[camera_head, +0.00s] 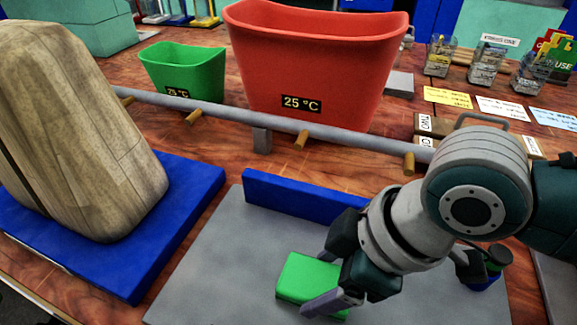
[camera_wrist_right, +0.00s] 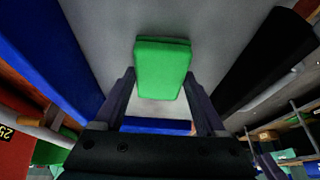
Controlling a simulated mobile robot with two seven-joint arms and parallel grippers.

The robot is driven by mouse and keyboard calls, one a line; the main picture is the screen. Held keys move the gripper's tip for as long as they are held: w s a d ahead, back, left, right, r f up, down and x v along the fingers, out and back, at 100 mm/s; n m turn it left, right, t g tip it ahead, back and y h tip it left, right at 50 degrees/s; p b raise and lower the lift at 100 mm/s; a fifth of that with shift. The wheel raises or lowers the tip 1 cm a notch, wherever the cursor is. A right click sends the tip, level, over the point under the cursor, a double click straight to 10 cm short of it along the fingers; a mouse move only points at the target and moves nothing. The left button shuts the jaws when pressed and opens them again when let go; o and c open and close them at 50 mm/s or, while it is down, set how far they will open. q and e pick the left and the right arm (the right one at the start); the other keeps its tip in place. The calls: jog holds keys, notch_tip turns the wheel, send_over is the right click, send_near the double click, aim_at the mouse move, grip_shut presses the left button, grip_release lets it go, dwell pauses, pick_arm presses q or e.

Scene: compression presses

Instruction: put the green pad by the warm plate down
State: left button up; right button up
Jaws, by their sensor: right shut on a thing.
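The green pad (camera_head: 308,277) is at the lower middle of the head view, over the grey plate (camera_head: 215,270). My right gripper (camera_head: 328,274) is shut on the pad, with one finger on either side of it. The right wrist view also shows the green pad (camera_wrist_right: 162,68) at the ends of the two fingers. I cannot tell whether the pad touches the grey surface. No label shows which plate is the warm one. My left gripper is not in view.
A blue bar (camera_head: 300,197) edges the grey plate at the back. A large rounded block (camera_head: 75,130) stands on a blue base (camera_head: 150,255) at left. Behind a grey rail (camera_head: 225,113) stand red (camera_head: 310,60) and green (camera_head: 185,70) bins, both marked 25 °C.

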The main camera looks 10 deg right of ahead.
jog(key=shift+f, duration=0.1)
jog(key=o, duration=1.3)
jog(key=shift+c, duration=0.2)
